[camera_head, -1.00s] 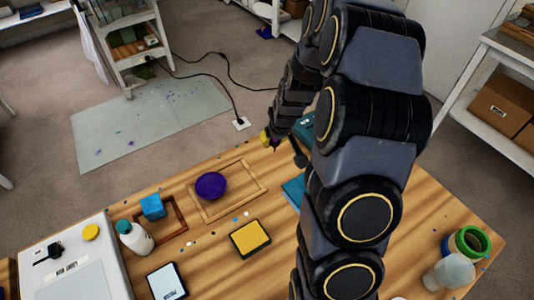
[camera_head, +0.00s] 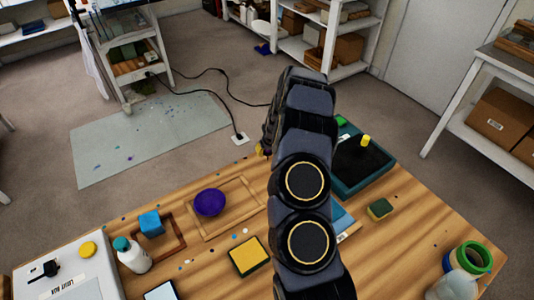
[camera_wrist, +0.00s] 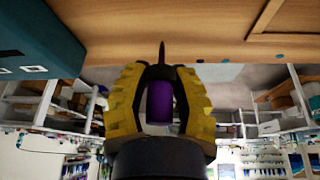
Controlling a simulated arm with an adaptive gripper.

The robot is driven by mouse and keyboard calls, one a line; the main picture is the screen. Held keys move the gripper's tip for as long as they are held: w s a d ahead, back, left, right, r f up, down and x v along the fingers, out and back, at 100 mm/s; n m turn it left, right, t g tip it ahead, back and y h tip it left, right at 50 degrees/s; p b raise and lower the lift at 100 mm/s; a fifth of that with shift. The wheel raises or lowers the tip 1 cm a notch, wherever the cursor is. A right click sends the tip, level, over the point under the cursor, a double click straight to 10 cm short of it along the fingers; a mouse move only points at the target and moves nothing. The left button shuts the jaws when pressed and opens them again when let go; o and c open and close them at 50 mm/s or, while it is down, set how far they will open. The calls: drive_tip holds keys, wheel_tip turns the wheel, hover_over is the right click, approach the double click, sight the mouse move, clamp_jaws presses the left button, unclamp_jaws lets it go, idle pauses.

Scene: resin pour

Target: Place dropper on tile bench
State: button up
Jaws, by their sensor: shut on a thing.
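My gripper (camera_wrist: 160,75) has yellow fingers shut on the dropper (camera_wrist: 160,103), a purple one with a thin dark tip. In the wrist view the tip points toward the wooden surface at the top of the picture. In the head view my arm hides most of the gripper; a bit of yellow (camera_head: 262,149) shows at the far edge of the wooden bench (camera_head: 385,250). The dropper cannot be made out there. No surface is clearly marked as the tile bench.
A purple bowl (camera_head: 209,202), a blue cube (camera_head: 151,222), a white bottle (camera_head: 133,256) and a yellow pad (camera_head: 249,256) are on the bench's left. A teal tray (camera_head: 345,190) lies behind my arm, with a sponge (camera_head: 380,209) nearby. The bench's right middle is clear.

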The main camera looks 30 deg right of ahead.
drive_tip(key=shift+f, duration=0.8)
drive_tip(key=o, duration=0.7)
drive_tip(key=shift+f, duration=0.15)
